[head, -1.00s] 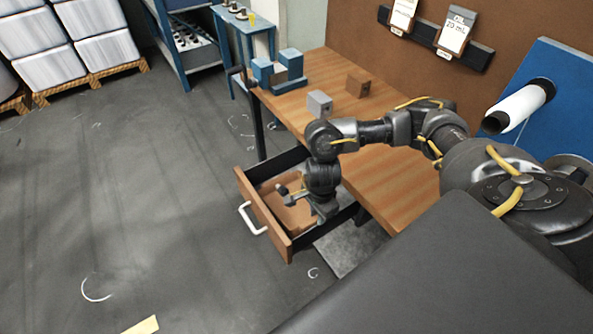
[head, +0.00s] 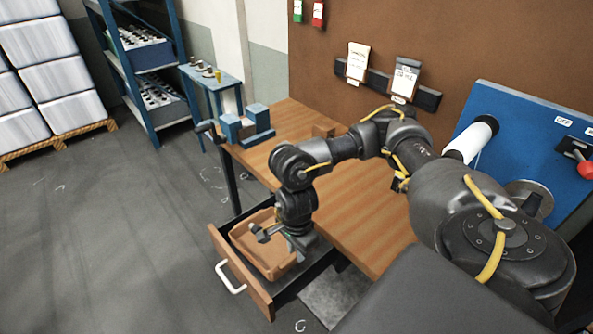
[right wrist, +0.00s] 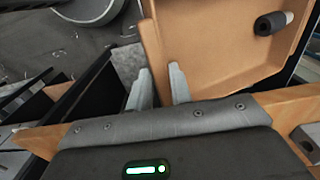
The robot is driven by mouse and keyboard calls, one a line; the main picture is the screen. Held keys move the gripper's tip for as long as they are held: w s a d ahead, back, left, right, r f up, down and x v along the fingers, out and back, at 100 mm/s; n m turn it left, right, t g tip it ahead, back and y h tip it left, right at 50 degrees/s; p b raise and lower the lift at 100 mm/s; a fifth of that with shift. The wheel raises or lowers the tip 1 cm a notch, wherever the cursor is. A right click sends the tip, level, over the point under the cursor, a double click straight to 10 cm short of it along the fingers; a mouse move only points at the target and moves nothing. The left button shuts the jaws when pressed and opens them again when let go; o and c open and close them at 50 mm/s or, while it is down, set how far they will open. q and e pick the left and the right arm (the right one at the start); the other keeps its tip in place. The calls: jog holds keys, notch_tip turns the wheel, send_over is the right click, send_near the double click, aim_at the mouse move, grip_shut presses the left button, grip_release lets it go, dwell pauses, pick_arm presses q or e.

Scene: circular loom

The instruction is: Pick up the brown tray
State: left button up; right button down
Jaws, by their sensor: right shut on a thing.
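The brown tray (head: 262,258) sits at the open drawer (head: 240,275) under the workbench; I cannot tell whether it touches the drawer floor. My right gripper (head: 298,252) reaches down at the tray's right side, and its fingertips are hidden in the head view. In the right wrist view, the gripper's two fingers (right wrist: 161,86) stand on either side of the tray's wall and are shut on it. The tray's inside (right wrist: 215,45) is visible there, with a small dark cylinder (right wrist: 270,23) in it. My left gripper is in neither view.
The drawer front has a white handle (head: 230,280). The wooden workbench (head: 345,215) lies beside and above the drawer, with a blue vise (head: 245,127) and a brown block (head: 324,130) on it. The floor (head: 130,250) to the left is clear.

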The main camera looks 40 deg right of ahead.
notch_tip(320, 180, up, 10)
dwell(0.4)
jog(key=c, duration=1.9)
grip_release()
grip_shut()
